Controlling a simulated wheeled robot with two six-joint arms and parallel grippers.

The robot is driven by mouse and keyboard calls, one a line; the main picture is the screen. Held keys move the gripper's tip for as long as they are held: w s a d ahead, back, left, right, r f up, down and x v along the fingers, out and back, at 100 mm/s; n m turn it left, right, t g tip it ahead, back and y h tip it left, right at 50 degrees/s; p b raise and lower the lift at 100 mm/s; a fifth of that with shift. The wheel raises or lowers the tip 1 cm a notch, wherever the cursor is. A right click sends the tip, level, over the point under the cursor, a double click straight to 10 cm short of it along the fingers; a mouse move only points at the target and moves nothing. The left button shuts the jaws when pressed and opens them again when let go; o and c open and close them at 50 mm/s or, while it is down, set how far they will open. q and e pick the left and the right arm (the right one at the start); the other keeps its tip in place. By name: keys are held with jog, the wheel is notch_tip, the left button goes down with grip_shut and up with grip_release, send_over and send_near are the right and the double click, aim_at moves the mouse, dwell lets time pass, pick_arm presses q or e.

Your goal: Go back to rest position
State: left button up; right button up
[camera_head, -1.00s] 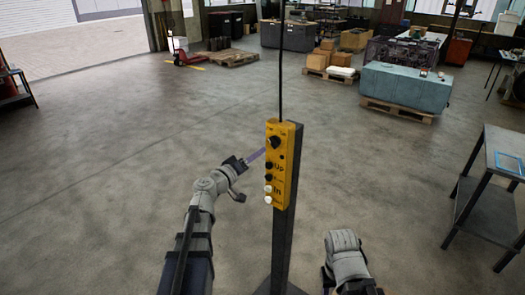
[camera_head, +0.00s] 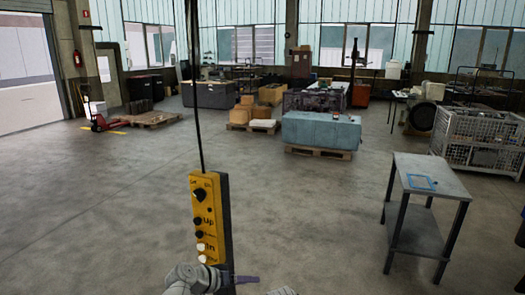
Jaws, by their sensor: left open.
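My left gripper (camera_head: 236,279) shows at the bottom of the head view, in front of the lower end of the yellow control box. It is open, and I see nothing held in it. I cannot tell whether the gripper touches the box or post. Only a small pale piece of my right arm shows at the bottom edge; its gripper is out of view.
A grey metal table (camera_head: 432,174) with a blue-framed item stands at the right. A teal block on a pallet (camera_head: 318,152) is further back. A wire mesh crate (camera_head: 483,143) stands at the far right. A red pallet jack (camera_head: 103,124) is at the back left. The floor between is open.

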pick_arm(q)
jog(key=s+d+f+m+g+y+b, duration=0.2)
jog(key=s+d+f+g+y+b, duration=0.15)
jog(key=s+f, duration=0.6)
jog(key=s+a+f+g+y+b, duration=0.2)
jog(key=s+a+f+g+y, duration=0.1)
jog(key=s+f+y, duration=0.3)
jog(key=shift+s+a+f+g+y, duration=0.35)
jog(key=shift+s+a, duration=0.15)
jog(key=shift+s, duration=0.75)
